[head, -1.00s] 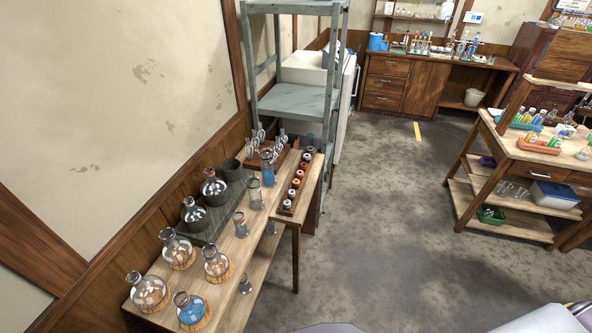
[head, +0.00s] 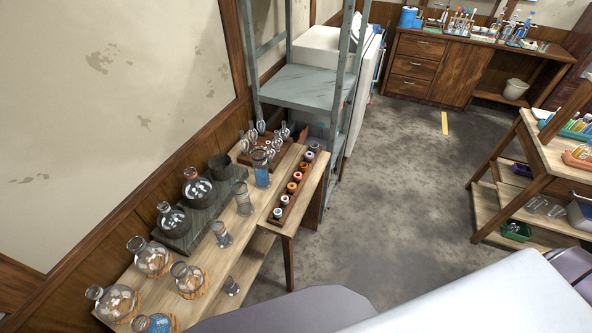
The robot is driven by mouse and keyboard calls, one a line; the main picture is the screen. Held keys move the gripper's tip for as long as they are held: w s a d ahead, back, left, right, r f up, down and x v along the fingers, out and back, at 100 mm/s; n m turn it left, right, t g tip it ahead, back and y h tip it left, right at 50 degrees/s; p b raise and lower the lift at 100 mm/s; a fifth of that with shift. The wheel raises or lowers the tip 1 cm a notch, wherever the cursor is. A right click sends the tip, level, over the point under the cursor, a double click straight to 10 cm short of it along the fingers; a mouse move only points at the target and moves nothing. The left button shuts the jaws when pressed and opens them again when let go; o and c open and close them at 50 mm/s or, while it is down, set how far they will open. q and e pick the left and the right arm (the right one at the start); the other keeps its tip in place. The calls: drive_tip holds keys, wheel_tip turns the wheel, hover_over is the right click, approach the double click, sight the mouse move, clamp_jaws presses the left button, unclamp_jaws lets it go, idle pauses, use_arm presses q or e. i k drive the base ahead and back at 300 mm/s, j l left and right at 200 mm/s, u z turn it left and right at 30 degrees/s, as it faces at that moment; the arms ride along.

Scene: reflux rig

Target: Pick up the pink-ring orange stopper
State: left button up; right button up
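A narrow wooden rack (head: 271,221) on the right end of the long bench holds a row of several small stoppers. An orange stopper (head: 291,187) sits near the middle of the row, with another orange-toned stopper (head: 297,176) just behind it. The nearest stopper (head: 277,212) looks pale. The ring colours are too small to tell, so I cannot say which orange stopper has the pink ring. Neither of my grippers shows in the head view. Large smooth white and grey parts, probably mine, fill the bottom right.
Round flasks (head: 153,258) and a blue-filled cylinder (head: 261,170) stand on the bench (head: 206,252) left of the rack. A grey shelf (head: 307,88) rises behind it. Glassware on a red-brown stand (head: 262,154) is close by. The floor (head: 400,190) to the right is clear.

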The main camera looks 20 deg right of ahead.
sight(297, 176)
drive_tip(key=i+l+u, duration=0.15)
drive_tip(key=l, duration=0.2)
drive_tip(key=i+l+u, duration=0.1)
drive_tip(key=l, duration=0.3)
drive_tip(key=i+l+u, duration=0.15)
drive_tip(key=l, duration=0.25)
drive_tip(key=i+l+u, duration=0.15)
drive_tip(key=l, duration=0.25)
